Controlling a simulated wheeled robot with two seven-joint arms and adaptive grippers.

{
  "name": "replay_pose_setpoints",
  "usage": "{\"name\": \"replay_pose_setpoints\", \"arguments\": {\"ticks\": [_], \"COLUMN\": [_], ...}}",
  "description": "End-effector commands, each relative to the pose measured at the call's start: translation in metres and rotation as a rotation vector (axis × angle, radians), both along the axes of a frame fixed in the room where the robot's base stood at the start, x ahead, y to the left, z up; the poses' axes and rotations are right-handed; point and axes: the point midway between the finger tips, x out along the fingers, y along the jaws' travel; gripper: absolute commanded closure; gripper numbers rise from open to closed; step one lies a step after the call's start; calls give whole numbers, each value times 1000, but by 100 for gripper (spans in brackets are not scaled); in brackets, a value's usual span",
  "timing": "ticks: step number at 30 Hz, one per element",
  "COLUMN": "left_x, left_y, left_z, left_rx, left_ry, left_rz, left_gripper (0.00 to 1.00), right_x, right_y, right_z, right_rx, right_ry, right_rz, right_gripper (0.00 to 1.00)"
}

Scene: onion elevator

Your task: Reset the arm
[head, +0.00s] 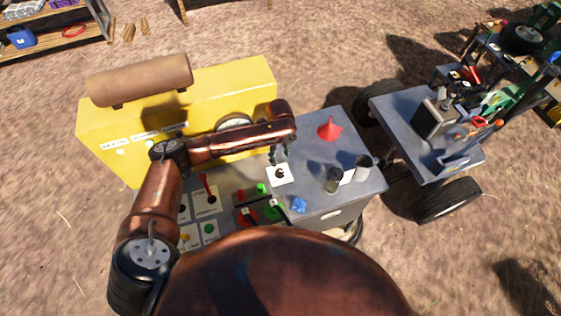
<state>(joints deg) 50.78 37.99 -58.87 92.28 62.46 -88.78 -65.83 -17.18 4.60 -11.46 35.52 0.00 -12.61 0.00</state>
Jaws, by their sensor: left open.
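My left arm comes in from the left in the head view and bends over a control panel. My left gripper (279,156) hangs at the end of this arm, pointing down, just above a white plate with a dark knob (280,174). It is open, and I see nothing in it. The control panel (228,208) carries a red lever (205,188), green buttons and red knobs, partly covered by my arm and body. My right gripper is not in view.
A yellow machine (240,85) stands behind. A wheeled cart (400,105) is at right.

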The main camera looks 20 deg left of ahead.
Motion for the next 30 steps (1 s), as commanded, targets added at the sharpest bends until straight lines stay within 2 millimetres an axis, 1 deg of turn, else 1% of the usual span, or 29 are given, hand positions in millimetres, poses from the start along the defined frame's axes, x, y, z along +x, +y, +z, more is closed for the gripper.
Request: {"name": "replay_pose_setpoints", "arguments": {"ticks": [4, 20, 23, 27, 30], "left_x": [0, 0, 0, 0, 0], "left_y": [0, 0, 0, 0, 0], "left_z": [6, 7, 19, 48, 63], "left_rx": [0, 0, -1, 0, 0], "left_ry": [0, 0, -1, -2, -2], "left_rz": [-1, -1, -1, -1, -1], "left_gripper": [57, 57, 57, 57, 57], "right_x": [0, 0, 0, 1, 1], "right_y": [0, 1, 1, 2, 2], "right_z": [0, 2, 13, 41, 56], "right_rx": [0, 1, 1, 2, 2], "right_ry": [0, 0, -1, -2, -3], "right_rz": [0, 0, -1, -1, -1], "right_gripper": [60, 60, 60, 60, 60]}}
